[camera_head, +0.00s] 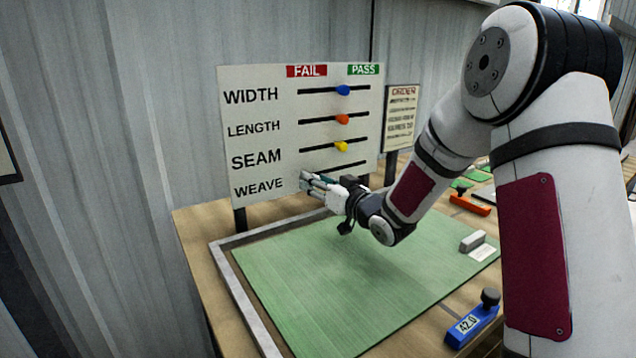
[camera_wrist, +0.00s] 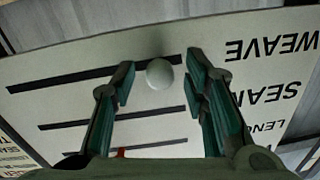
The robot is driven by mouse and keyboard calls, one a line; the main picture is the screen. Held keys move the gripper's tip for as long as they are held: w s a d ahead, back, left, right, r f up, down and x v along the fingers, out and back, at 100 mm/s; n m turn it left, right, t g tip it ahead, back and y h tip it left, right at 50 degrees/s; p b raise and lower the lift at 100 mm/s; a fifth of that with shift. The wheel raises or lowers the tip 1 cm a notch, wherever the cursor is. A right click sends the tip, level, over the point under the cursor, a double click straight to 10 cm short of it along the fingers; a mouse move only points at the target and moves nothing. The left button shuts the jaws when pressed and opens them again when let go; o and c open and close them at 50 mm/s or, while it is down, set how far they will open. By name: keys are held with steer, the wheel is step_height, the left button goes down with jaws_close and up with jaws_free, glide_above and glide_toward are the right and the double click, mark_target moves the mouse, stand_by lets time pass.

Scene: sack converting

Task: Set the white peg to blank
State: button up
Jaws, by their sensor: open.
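The white peg (camera_wrist: 159,73) sits on the slot (camera_wrist: 60,81) of the WEAVE row, near the slot end closest to the WEAVE label, in the wrist view, where the board appears upside down. My gripper (camera_wrist: 160,84) is open, with one finger on each side of the peg and a visible gap to both. In the head view my gripper (camera_head: 308,182) is at the left end of the WEAVE slot, and I cannot make out the white peg there. The board (camera_head: 240,110) has FAIL at top middle and PASS at top right.
Above the WEAVE row are a blue peg (camera_head: 343,90), a red-orange peg (camera_head: 342,119) and a yellow peg (camera_head: 341,146). An order sheet (camera_head: 401,118) hangs right of the board.

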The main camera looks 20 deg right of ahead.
mark_target(335, 169)
jaws_close()
steer(key=w+d, duration=0.1)
steer(key=d, duration=0.4)
steer(key=w+d, duration=0.1)
steer(key=d, duration=0.2)
steer(key=shift+w+p, duration=0.3)
steer(key=shift+p, duration=0.1)
jaws_free()
steer(key=v, duration=1.2)
